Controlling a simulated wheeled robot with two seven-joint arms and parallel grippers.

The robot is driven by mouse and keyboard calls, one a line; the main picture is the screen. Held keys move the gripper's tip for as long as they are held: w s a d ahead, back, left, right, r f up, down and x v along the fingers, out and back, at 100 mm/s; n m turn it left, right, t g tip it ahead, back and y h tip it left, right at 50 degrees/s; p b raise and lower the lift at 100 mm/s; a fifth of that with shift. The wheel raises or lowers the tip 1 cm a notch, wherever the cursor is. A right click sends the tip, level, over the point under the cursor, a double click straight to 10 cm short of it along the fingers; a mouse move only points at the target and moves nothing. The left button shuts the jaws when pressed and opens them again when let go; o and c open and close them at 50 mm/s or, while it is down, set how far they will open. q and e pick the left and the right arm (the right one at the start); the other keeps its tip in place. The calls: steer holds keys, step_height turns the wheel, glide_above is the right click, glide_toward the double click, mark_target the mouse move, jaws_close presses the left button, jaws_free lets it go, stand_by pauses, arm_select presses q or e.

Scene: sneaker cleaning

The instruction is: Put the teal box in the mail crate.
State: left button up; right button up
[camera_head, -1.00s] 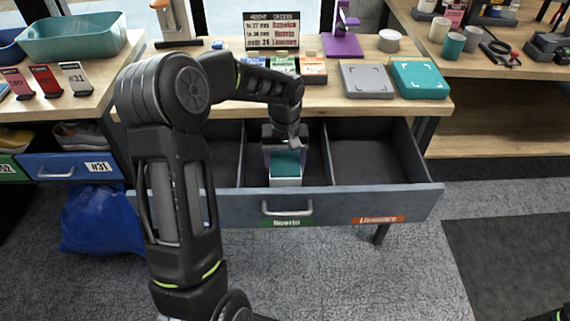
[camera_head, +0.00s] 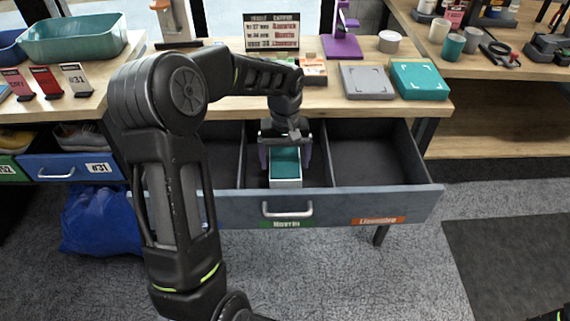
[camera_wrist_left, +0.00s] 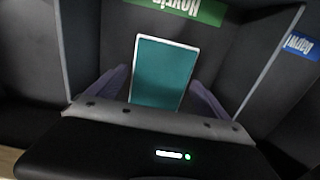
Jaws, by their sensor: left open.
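In the left wrist view, the fingers (camera_wrist_left: 158,82) stand apart from the box with gaps on both sides. The compartment's front carries a green label (camera_head: 287,224), and the right one an orange label (camera_head: 379,220). A larger teal box (camera_head: 419,79) lies on the table. My right gripper is out of view.
A flat grey box (camera_head: 367,81) and a purple stand (camera_head: 342,44) are on the table behind, with a sign board (camera_head: 271,31). A blue bag (camera_head: 100,222) lies on the floor at left.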

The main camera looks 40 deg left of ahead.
mark_target(285, 163)
arm_select(q)
step_height(285, 163, up, 10)
steer(key=shift+f+p, duration=0.25)
steer(key=shift+p, duration=0.1)
stand_by(0.5)
